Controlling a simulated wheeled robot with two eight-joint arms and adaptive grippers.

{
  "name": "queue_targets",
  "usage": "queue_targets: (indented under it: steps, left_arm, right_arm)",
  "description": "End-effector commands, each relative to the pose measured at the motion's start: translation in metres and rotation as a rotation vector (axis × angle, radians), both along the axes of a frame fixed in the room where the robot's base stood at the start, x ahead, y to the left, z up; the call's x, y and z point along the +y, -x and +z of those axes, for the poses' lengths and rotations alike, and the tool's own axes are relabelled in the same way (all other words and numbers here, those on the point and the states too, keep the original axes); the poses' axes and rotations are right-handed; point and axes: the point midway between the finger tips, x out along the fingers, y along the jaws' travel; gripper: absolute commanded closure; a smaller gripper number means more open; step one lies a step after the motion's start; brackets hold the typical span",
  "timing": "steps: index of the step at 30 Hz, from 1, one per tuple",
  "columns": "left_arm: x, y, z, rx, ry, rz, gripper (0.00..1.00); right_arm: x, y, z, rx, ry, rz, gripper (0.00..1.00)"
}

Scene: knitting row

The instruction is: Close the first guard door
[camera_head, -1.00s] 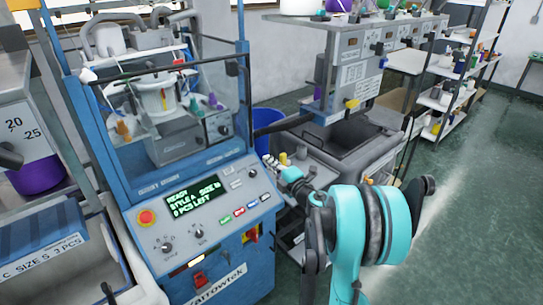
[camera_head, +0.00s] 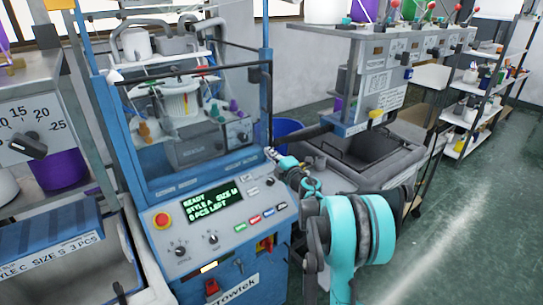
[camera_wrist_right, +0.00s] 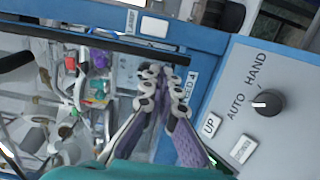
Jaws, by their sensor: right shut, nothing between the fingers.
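The first guard door (camera_head: 150,150) is a clear panel with a black bar (camera_head: 185,74) along its top, on the front of the blue machine. The bar sits partway up the frame, with an open gap above it. In the right wrist view the bar (camera_wrist_right: 90,42) runs across the upper left. My right gripper (camera_head: 273,154) is beside the lower right corner of the machine's frame, below the bar. In the wrist view its fingers (camera_wrist_right: 160,85) are together and empty, in front of the blue frame; contact cannot be told. My left gripper is not in view.
The control panel (camera_head: 180,225) with a red button (camera_head: 162,218) and green display (camera_head: 212,202) lies below the door. A blue bin (camera_head: 287,130) and a grey machine (camera_head: 375,155) stand to the right. Open floor (camera_head: 470,230) lies at the far right.

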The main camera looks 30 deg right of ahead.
Motion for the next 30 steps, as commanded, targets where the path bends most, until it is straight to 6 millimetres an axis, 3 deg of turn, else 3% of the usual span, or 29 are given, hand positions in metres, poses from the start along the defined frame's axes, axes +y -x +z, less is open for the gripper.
queue_targets:
  steps: [5,15,30]
  left_arm:
    - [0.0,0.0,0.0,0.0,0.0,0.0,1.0]
    - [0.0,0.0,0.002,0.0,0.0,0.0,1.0]
    - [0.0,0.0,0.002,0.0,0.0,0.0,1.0]
  right_arm:
    - [-0.001,-0.005,0.0,0.0,0.0,0.01,1.0]
    - [-0.002,-0.06,0.0,0.0,0.0,0.129,1.0]
    - [0.001,-0.065,0.002,-0.002,-0.002,0.141,1.0]
